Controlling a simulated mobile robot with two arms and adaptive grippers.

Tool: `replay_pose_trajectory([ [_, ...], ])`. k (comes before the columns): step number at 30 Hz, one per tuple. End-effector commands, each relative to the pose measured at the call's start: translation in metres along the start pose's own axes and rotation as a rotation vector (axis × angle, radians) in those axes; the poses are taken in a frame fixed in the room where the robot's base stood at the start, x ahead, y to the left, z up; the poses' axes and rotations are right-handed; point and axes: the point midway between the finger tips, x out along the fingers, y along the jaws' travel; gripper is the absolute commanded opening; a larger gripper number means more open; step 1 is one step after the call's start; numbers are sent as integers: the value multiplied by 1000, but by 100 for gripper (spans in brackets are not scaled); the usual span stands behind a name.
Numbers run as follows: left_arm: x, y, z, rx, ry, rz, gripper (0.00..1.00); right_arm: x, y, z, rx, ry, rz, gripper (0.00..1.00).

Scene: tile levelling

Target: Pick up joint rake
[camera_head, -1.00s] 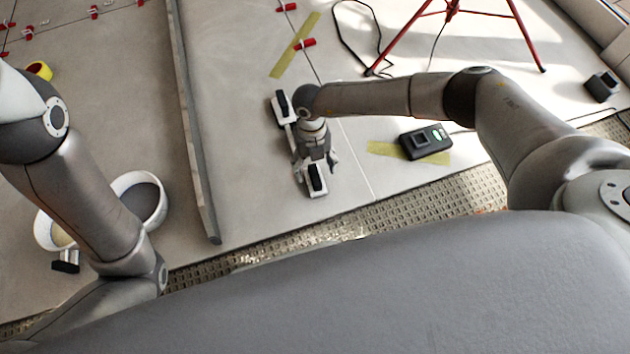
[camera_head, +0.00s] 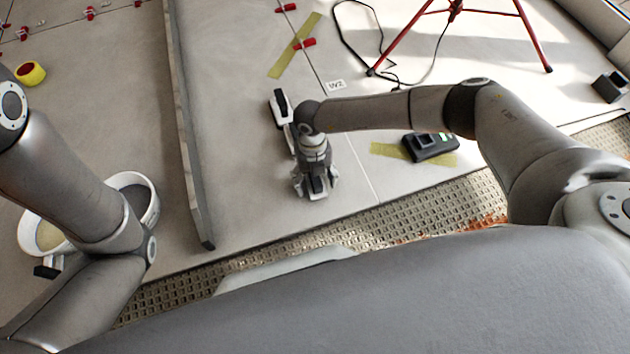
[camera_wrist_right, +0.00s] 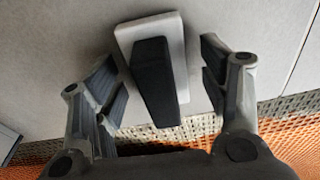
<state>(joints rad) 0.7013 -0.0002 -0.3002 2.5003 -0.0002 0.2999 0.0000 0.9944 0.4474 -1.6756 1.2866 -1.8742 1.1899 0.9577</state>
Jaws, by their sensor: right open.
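A tool with white plates and black grips lies on the tiled floor; it may be the joint rake, but I cannot tell for sure. Its far black-gripped part (camera_head: 280,103) shows beyond my right wrist in the head view. My right gripper (camera_head: 318,187) points down over its near part, with a finger on either side. In the right wrist view, the white plate with its black grip (camera_wrist_right: 155,82) lies between the open fingers of the gripper (camera_wrist_right: 160,75), with gaps on both sides. My left arm shows at the left, but its gripper is out of view.
A long grey bar (camera_head: 188,130) lies left of the tool. Two buckets stand by my left arm; one has a white rim (camera_head: 152,190). A black device (camera_head: 431,148) lies on yellow tape to the right. A red tripod (camera_head: 455,8) stands behind. A textured strip (camera_head: 400,213) runs in front.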

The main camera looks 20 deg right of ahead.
Motion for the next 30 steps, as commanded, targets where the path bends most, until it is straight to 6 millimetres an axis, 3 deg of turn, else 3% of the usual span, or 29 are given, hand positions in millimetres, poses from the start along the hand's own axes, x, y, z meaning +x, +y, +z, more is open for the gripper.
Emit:
replay_pose_trajectory([
  [2, 0, 0, 0, 0, 0, 0, 40, 0, 0, 0, 0, 0, 0, 61],
  [12, 0, 0, 0, 0, 1, 1, 40, 0, 0, 0, 0, 0, 0, 19],
  [23, 4, -1, 1, -1, 0, 1, 40, -6, 0, -1, 0, 0, 0, 19],
  [30, 23, -5, 8, 0, -1, 0, 40, -35, 0, -5, -1, -1, 0, 19],
])
